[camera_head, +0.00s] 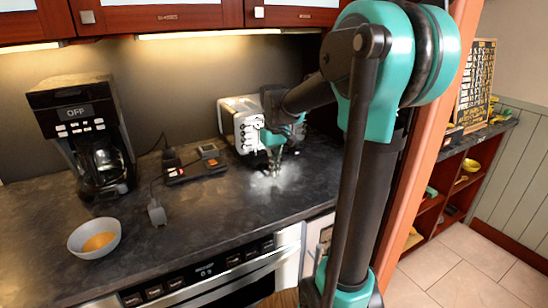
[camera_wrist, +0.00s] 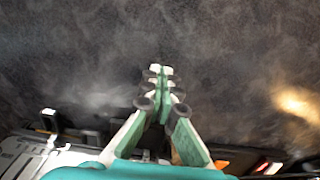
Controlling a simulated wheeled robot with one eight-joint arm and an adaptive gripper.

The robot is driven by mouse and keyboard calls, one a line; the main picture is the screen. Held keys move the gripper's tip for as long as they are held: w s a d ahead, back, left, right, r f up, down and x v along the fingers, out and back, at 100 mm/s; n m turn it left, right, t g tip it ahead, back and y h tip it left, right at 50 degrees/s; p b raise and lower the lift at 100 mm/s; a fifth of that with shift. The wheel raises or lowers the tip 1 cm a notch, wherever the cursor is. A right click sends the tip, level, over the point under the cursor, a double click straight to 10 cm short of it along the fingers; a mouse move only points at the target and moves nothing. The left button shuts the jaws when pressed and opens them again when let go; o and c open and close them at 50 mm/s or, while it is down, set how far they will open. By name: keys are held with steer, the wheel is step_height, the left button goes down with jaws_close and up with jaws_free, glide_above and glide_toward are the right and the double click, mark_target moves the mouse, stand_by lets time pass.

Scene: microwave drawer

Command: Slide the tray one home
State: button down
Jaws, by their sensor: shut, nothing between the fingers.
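No separate tray can be made out in either view. A microwave drawer (camera_head: 228,290) with a steel front sits under the counter, below a dark control strip (camera_head: 205,272). The picture's lower edge cuts it off, and I cannot tell how far it is open.
A coffee maker (camera_head: 85,140) reading OFF stands at the left, with a bowl of orange contents (camera_head: 93,240) in front. A small black device (camera_head: 195,167) with a cable and a grey plug (camera_head: 156,212) lie mid-counter. An orange-brown upright panel (camera_head: 432,150) bounds the right side.

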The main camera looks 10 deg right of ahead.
mark_target(265, 166)
steer(key=shift+f, duration=0.95)
steer(key=shift+w+a, duration=0.2)
steer(key=shift+w, duration=0.4)
steer(key=shift+w+a, duration=0.2)
steer(key=shift+w, duration=0.4)
steer(key=shift+w+a, duration=0.2)
steer(key=shift+w, duration=0.5)
steer(key=shift+w, duration=0.15)
steer(key=shift+w+a, duration=0.25)
steer(key=shift+w, duration=0.4)
steer(key=shift+w+a, duration=0.25)
steer(key=shift+w, duration=0.4)
steer(key=shift+s, duration=0.1)
